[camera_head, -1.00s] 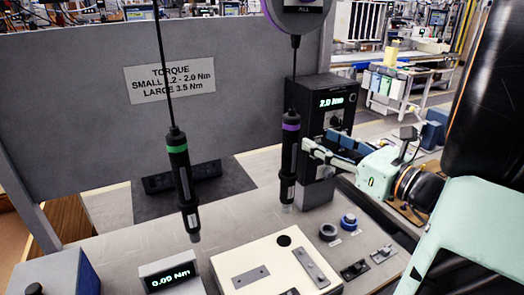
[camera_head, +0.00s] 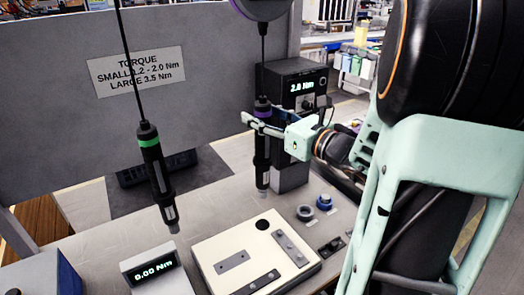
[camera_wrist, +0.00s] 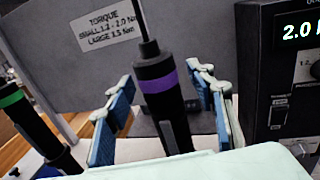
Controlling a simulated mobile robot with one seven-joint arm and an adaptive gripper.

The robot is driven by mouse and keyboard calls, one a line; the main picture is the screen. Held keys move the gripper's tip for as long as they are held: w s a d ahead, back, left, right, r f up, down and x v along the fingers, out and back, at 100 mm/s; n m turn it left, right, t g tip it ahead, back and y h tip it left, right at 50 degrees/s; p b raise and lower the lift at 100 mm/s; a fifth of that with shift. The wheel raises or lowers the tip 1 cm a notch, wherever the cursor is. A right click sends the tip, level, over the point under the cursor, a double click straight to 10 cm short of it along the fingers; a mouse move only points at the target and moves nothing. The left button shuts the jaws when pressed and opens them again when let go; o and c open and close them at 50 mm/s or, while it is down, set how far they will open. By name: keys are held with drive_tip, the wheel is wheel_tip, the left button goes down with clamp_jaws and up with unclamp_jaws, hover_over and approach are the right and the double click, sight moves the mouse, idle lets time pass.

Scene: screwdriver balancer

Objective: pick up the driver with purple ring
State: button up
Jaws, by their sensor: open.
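The driver with the purple ring (camera_head: 262,148) hangs upright from its cable in front of the dark controller box. In the wrist view the purple-ringed driver (camera_wrist: 165,100) stands between the two blue-padded fingers of my gripper (camera_wrist: 160,110). Gaps show on both sides of it there, so the fingers look apart from it. In the head view my gripper (camera_head: 263,122) is open, with its fingers at the height of the purple ring. The green-ringed driver (camera_head: 155,175) hangs to the left, slightly tilted, and its upper part also shows in the wrist view (camera_wrist: 30,120).
The dark controller box (camera_head: 291,90) reading 2.0 Nm stands just behind and right of the driver. A pale fixture plate (camera_head: 215,248) and a 0.00 Nm display (camera_head: 152,272) lie in front. A grey panel (camera_head: 60,130) with a torque sign stands behind.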

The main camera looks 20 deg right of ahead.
drive_tip(key=shift+c, duration=0.4)
clamp_jaws()
drive_tip(key=shift+r, duration=0.1)
drive_tip(key=shift+r, duration=0.1)
